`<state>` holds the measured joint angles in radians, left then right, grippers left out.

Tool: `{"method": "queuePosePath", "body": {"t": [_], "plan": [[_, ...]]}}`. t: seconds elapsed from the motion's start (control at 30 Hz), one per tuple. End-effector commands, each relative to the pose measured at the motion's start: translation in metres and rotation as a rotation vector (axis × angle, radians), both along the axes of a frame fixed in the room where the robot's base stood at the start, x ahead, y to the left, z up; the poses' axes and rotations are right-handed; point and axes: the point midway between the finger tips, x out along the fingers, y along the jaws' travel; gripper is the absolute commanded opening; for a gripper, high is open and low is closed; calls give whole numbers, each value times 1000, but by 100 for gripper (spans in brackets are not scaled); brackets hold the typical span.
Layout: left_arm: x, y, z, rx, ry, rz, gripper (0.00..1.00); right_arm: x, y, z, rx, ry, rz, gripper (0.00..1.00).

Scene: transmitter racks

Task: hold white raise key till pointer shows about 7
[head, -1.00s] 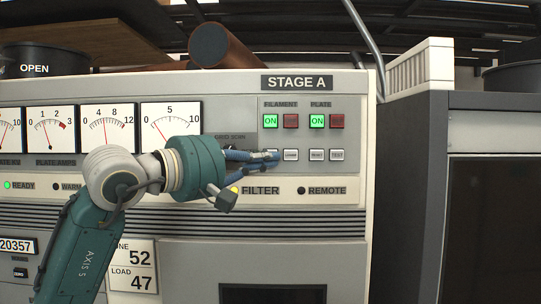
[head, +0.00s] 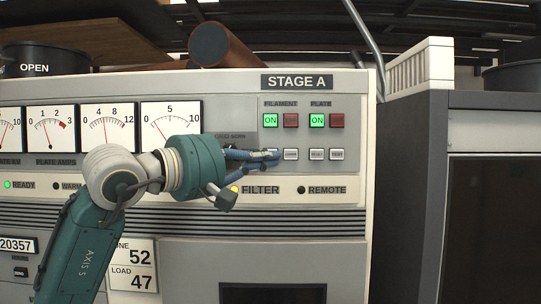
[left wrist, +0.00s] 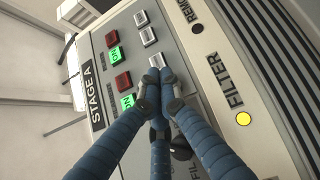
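The panel has a row of white keys below the lit ON buttons. The leftmost key, in the raise position, is almost wholly hidden by my left gripper's fingertips (head: 273,156). In the left wrist view the fingertips (left wrist: 161,77) are together at the end of the key row, beside the nearest visible white key (left wrist: 157,61). I cannot tell how far the covered key is pressed. The rightmost meter (head: 171,122), marked 0, 5 and 10, has its red pointer left of the middle, well below 5. My right gripper is not in view.
More meters stand to the left, including the 4-8-12 meter (head: 106,127). Other white keys (head: 316,154) lie right of my fingers. The yellow FILTER lamp (left wrist: 243,118) is lit, and the REMOTE lamp (head: 301,190) is dark. A grey cabinet (head: 422,190) stands at the right.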

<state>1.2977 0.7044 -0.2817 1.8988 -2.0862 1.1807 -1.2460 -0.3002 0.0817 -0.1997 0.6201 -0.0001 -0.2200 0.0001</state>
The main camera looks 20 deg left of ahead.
Motion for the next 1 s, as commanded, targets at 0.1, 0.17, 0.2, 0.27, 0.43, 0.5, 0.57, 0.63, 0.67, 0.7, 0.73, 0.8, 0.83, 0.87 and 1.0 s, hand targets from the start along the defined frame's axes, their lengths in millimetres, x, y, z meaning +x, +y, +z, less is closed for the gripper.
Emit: {"method": "queuePosePath", "body": {"t": [0.1,0.17,0.2,0.27,0.43,0.5,0.57,0.63,0.67,0.7,0.73,0.8,0.83,0.87,1.0], "plan": [[0,0,0,0,0,0,0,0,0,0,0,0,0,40],[1,0,0,0,0,0,0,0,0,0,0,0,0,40],[2,1,0,0,1,0,0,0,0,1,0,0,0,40],[3,1,0,0,1,1,0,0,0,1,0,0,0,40],[8,2,0,1,0,0,0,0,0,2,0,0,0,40],[8,2,0,1,0,0,0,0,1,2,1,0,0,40],[8,2,0,1,0,0,0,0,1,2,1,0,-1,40],[8,2,0,1,0,0,0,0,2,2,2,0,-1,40],[8,2,0,1,0,0,0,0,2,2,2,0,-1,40],[8,2,0,1,0,0,0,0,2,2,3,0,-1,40],[8,2,0,0,0,0,0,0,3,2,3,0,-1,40],[8,2,0,0,0,0,0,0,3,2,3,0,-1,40],[9,2,0,0,0,0,0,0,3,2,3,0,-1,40],[9,3,0,0,0,0,0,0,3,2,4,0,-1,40],[10,3,0,0,0,0,0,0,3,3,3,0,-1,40]]}}
